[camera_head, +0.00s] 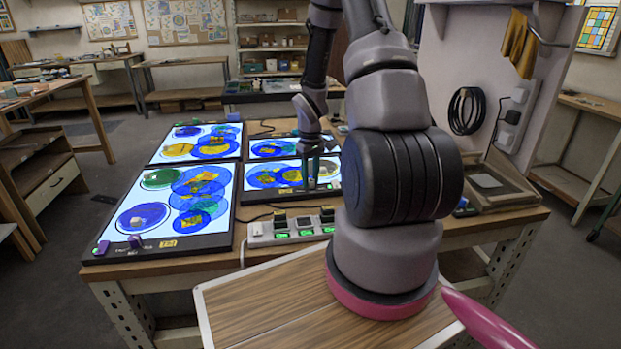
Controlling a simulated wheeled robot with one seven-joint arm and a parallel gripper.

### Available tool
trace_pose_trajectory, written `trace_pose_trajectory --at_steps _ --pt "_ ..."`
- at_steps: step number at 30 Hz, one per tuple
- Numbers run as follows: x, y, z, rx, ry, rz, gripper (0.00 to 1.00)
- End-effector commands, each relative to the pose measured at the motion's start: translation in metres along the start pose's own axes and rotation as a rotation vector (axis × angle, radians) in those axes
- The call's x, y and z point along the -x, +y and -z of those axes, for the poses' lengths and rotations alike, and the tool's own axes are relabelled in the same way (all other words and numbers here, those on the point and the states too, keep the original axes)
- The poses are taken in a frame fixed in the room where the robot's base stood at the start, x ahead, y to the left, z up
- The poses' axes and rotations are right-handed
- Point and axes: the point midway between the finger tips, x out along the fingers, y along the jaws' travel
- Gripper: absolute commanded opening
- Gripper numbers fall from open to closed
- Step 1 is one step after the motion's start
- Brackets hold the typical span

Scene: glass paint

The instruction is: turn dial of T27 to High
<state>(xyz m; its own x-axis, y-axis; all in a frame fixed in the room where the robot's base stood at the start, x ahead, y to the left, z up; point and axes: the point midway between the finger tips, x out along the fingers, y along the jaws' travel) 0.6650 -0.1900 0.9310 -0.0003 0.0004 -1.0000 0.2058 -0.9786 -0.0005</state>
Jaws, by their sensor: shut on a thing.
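Several lit light panels with blue and yellow glass lie flat on the bench. My gripper (313,182) points down at the front right part of the near right panel (265,177). It is shut on what seems to be that panel's dial, which the fingers mostly hide. I cannot read T27 on any panel, nor the dial's setting.
A power strip (290,230) with lit green switches lies in front of the near right panel. A far left panel (199,142) and a far right panel (272,148) lie behind. A wooden tray (485,185) sits at the right. My arm covers the bench's middle right.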

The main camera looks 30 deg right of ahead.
Motion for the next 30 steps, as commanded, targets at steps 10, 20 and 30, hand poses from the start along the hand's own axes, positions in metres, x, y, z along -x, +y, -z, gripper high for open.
trace_pose_trajectory --at_steps 10,20,30 --pt "0.0004 0.0006 0.0003 0.052 0.001 -0.001 0.00" --pt "0.0004 0.0006 0.0004 0.053 0.001 -0.001 0.44" --pt "0.0003 0.0002 0.0001 0.052 0.000 -0.001 0.67"
